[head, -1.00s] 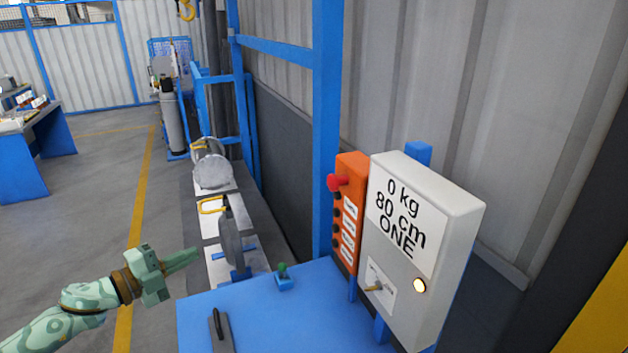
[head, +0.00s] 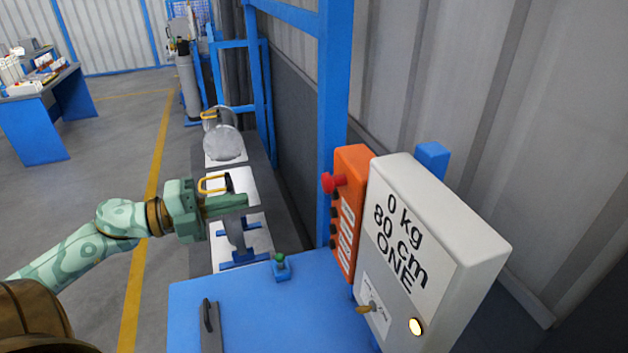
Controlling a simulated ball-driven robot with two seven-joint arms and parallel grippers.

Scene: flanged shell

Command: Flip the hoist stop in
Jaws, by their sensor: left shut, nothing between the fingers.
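A red mushroom knob (head: 334,182), which looks like the hoist stop, sticks out from the left side of an orange control box (head: 349,215). Several dark buttons with white labels sit below it. My left gripper (head: 243,201) is shut and empty. It points right, left of the red knob and apart from it, in front of the floor plates in the picture. It partly hides a grey upright part on a blue stand (head: 243,258). My right gripper is not in view.
A white box (head: 430,250) reading "0 kg 80 cm ONE" stands beside the orange box, with a brass toggle (head: 366,309) and lit lamp (head: 416,326). A blue post (head: 333,100) rises behind. A blue table (head: 270,310) carries a green-topped button (head: 280,266) and dark handle (head: 208,325).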

